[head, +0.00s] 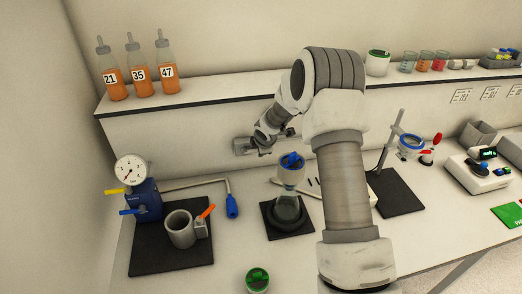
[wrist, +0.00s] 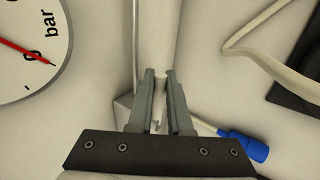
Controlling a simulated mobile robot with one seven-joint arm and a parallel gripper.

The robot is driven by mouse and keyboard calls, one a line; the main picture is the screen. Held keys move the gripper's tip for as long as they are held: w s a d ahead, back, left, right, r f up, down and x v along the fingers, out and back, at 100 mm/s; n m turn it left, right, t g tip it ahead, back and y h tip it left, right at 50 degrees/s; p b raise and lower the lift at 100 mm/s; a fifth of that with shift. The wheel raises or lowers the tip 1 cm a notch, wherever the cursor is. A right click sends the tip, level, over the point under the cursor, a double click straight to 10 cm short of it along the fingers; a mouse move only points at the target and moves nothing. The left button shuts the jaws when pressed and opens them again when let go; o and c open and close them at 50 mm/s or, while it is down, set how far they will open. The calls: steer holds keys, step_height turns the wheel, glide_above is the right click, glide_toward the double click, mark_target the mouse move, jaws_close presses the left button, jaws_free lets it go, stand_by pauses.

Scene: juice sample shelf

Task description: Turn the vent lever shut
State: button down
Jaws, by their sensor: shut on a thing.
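My gripper (head: 246,146) is in front of the back panel below the shelf, up and right of the gauge stand. In the wrist view its two fingers (wrist: 160,78) are shut on a pale rod (wrist: 154,40), which runs up from between the fingertips. I cannot tell for certain whether this rod is the vent lever. A blue stand (head: 143,199) carries a round gauge (head: 130,169), a yellow lever (head: 114,191) and a blue lever (head: 131,212). Part of the gauge face, with "0 bar" and a red needle, shows in the wrist view (wrist: 25,30).
A grey cup (head: 180,229) with an orange lever (head: 207,211) stands nearby. A flask (head: 288,207) is below my arm. Orange bottles (head: 139,83) stand on the shelf.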

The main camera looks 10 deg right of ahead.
steer(key=c, duration=0.8)
jaws_free()
steer(key=shift+c, duration=0.2)
steer(key=v, duration=1.7)
steer(key=shift+r+p, duration=0.15)
steer(key=shift+p, duration=0.3)
steer(key=shift+s, duration=0.1)
